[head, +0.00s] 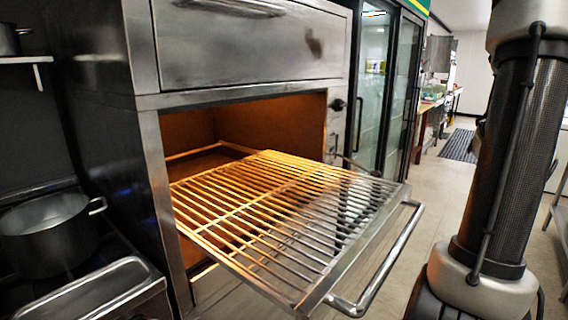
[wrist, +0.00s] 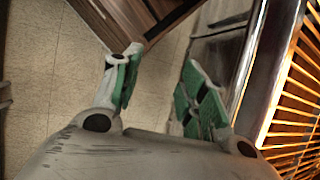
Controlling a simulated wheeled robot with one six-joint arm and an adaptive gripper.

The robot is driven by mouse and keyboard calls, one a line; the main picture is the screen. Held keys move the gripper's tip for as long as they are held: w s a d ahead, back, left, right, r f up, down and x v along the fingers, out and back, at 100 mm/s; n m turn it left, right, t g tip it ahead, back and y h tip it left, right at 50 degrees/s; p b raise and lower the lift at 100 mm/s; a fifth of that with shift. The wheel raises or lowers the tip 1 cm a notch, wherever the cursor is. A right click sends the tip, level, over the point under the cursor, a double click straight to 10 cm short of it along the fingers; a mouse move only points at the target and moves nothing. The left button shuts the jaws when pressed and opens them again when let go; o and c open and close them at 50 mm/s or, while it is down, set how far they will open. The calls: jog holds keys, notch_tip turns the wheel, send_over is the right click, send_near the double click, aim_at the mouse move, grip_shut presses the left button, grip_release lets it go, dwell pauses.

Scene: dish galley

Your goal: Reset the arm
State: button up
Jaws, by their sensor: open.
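My gripper (wrist: 160,90) shows in the wrist view with its two green-padded fingers apart and nothing between them. It is open, above the tiled floor and beside a metal bar and glowing rack that run along the right of that view. In the head view my arm stands at the right, but the gripper itself is out of that picture. The oven rack (head: 285,215) is pulled out of the lit oven (head: 240,110), with a handle bar (head: 385,262) along its front edge. The rack is bare.
A pot (head: 48,235) stands on the stove at the left, behind a metal tray (head: 95,290). Glass-door fridges (head: 372,90) stand beyond the oven. A dark floor mat (head: 458,145) lies in the aisle. The tiled floor (head: 435,190) between the rack and my arm is clear.

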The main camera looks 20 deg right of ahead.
jog(key=w+a+r+n+t+h, duration=0.5)
jog(key=a+r+n, duration=0.5)
jog(key=a+r, duration=0.2)
notch_tip(320, 180, up, 2)
jog(key=shift+w+a+r+h, duration=0.1)
jog(key=shift+w+a+h, duration=0.25)
jog(key=shift+w, duration=0.35)
